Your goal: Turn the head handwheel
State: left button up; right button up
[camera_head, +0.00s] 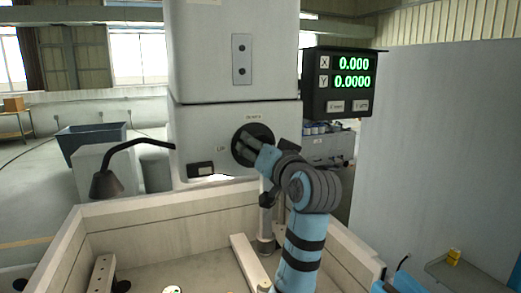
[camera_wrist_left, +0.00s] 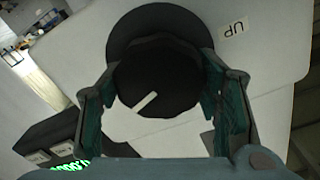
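The head handwheel (camera_head: 259,128) is a round black wheel on the front of the pale machine head (camera_head: 205,135). It fills the middle of the left wrist view (camera_wrist_left: 155,70), with a white pointer line on its front face. My left gripper (camera_head: 251,146) is at the wheel, its arm rising from below. In the left wrist view its two fingers (camera_wrist_left: 158,95) lie on either side of the wheel's knob and appear to touch it. Part of the wheel is hidden by the gripper in the head view. My right gripper is not in view.
A black readout (camera_head: 345,82) shows 0.000 and 0.0000 in green, right of the head. A black lamp on a bent arm (camera_head: 107,183) is at left. The pale tank wall (camera_head: 160,203) lies below the head. A tall grey panel (camera_head: 440,150) stands at right.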

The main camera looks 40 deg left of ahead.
pick_arm(q)
jog(key=shift+n, duration=0.3)
jog(key=shift+c, duration=0.5)
jog(key=n+b, duration=0.2)
jog(key=shift+s+f+n, duration=0.1)
jog(key=shift+n, duration=0.3)
jog(key=n+b, duration=0.2)
jog(key=n, duration=0.1)
jog(key=shift+n, duration=0.3)
jog(key=n+b, duration=0.2)
jog(key=n, duration=0.1)
jog(key=shift+a+n+b, duration=0.1)
jog(key=shift+n+b, duration=0.7)
jog(key=shift+n, duration=1.4)
jog(key=o, duration=1.2)
jog(key=shift+c, duration=0.2)
